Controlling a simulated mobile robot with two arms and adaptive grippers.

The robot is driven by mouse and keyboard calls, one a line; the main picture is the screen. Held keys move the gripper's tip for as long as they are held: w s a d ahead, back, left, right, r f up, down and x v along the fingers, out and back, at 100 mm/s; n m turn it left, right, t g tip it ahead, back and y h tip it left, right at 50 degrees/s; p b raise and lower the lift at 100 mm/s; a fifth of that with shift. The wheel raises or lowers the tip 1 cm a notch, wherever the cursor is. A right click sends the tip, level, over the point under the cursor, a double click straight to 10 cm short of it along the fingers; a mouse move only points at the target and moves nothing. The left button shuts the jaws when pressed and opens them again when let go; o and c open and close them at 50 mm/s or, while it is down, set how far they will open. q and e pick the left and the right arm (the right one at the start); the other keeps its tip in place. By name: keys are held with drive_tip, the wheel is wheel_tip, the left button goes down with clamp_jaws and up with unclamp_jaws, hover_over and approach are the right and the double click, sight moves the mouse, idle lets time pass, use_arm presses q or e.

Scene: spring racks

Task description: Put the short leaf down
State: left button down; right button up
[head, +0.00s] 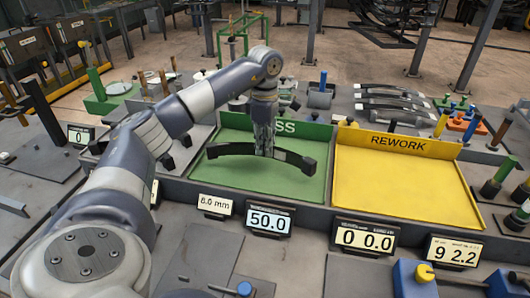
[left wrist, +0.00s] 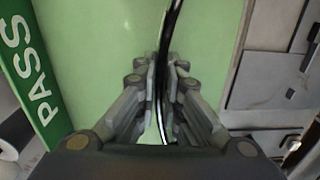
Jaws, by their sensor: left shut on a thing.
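The short leaf (head: 232,149) is a dark, curved strip, seen over the green PASS tray (head: 225,185) in the head view. My left gripper (head: 265,152) points down and is shut on the leaf near its middle. In the left wrist view the leaf (left wrist: 169,35) runs edge-on between the two fingers (left wrist: 162,85), with the green tray floor behind it. I cannot tell whether the leaf touches the tray floor. The gripper hides the leaf's middle and part of the PASS sign (head: 300,131). My right gripper is not in view.
The yellow REWORK tray (head: 395,185) stands just right of the green tray. Several leaves (head: 390,95) lie on a rack behind it. Number displays (head: 270,219) line the front edge. A blue block (head: 412,278) stands at the front right.

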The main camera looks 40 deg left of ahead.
sight(265, 157)
use_arm(q)
drive_tip(key=shift+f+p, duration=0.45)
drive_tip(key=shift+f, duration=1.05)
drive_tip(key=c, duration=1.7)
unclamp_jaws()
drive_tip(key=shift+s+f, duration=0.1)
drive_tip(key=shift+f, duration=0.05)
wheel_tip(265, 157, up, 12)
drive_tip(key=shift+f+b, duration=0.2)
drive_tip(key=shift+b, duration=0.35)
drive_tip(key=shift+r, duration=0.35)
